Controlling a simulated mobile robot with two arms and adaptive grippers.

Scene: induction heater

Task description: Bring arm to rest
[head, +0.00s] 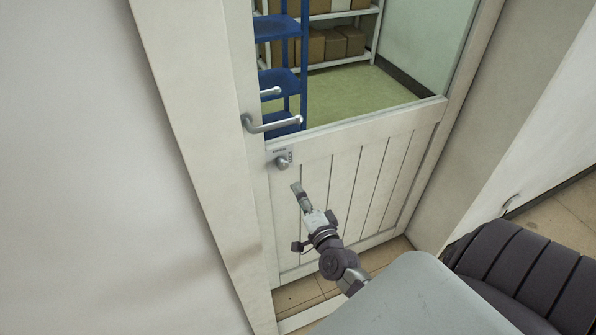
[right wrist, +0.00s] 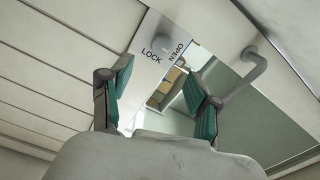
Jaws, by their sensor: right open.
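My right arm (head: 340,262) reaches toward the white door from the lower right in the head view. My right gripper (head: 298,193) is in front of the lower door panel, below the lock knob (head: 283,162). In the right wrist view the two green-padded fingers of the gripper (right wrist: 158,70) stand apart with nothing held between them. Beyond them are the lock plate marked LOCK and OPEN (right wrist: 160,45) and the lever handle (right wrist: 250,65). The gripper appears clear of the knob and handle. My left gripper is out of view.
The white door (head: 350,180) has a glass upper part and a lever handle (head: 270,124). Behind the glass stand a blue shelf (head: 278,82) and boxes (head: 335,44) on a rack. A white wall (head: 80,170) is close on the left. Tiled floor (head: 565,215) shows at right.

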